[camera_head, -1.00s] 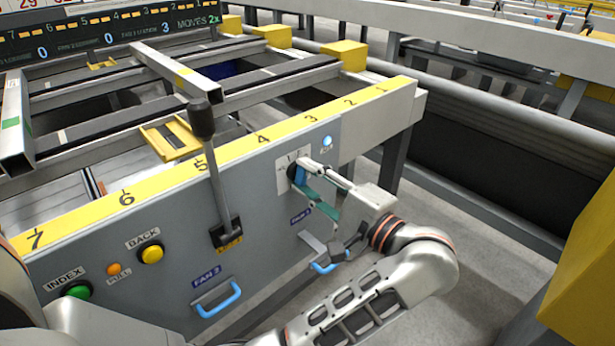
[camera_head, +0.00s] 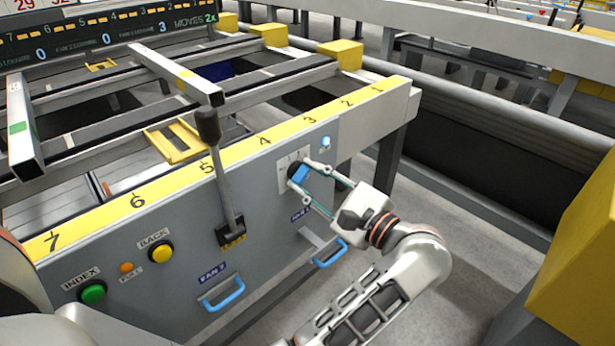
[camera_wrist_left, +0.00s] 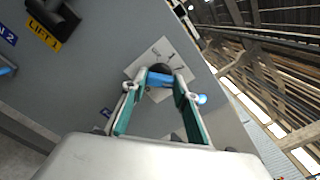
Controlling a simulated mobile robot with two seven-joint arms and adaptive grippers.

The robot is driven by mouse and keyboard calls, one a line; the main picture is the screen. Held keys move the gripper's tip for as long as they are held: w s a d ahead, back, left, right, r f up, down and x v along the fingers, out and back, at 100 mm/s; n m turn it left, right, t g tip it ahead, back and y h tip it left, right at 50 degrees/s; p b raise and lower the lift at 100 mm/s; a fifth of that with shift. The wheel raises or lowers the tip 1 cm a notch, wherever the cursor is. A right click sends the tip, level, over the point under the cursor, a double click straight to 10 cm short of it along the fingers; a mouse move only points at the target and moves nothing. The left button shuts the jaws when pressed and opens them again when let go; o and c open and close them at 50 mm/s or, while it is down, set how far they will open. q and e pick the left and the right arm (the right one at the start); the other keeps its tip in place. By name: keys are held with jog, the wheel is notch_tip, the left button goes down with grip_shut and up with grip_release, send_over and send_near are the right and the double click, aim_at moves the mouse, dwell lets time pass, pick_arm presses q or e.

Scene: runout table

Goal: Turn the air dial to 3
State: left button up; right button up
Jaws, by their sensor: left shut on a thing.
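The air dial (camera_head: 299,174) is a dark round knob with a blue bar, set on a white marked plate (camera_head: 283,182) on the grey panel's right part. The blue bar (camera_wrist_left: 159,79) also shows in the left wrist view, lying across between the fingertips. My left gripper (camera_head: 297,172) is shut on the dial's blue bar, one finger on each end. My right gripper is not in view.
A lit blue lamp (camera_head: 325,142) sits above right of the dial. An upright black-knobbed lever (camera_head: 208,125) stands left of it. Blue handles (camera_head: 222,295) (camera_head: 330,254) stick out below. A green button (camera_head: 93,293) and yellow button (camera_head: 161,252) are at far left.

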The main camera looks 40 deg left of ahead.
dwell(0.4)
pick_arm(q)
jog(key=o, duration=0.9)
jog(key=shift+o, duration=0.9)
jog(key=shift+r, duration=0.1)
notch_tip(320, 180, up, 10)
jog(key=shift+f, duration=0.1)
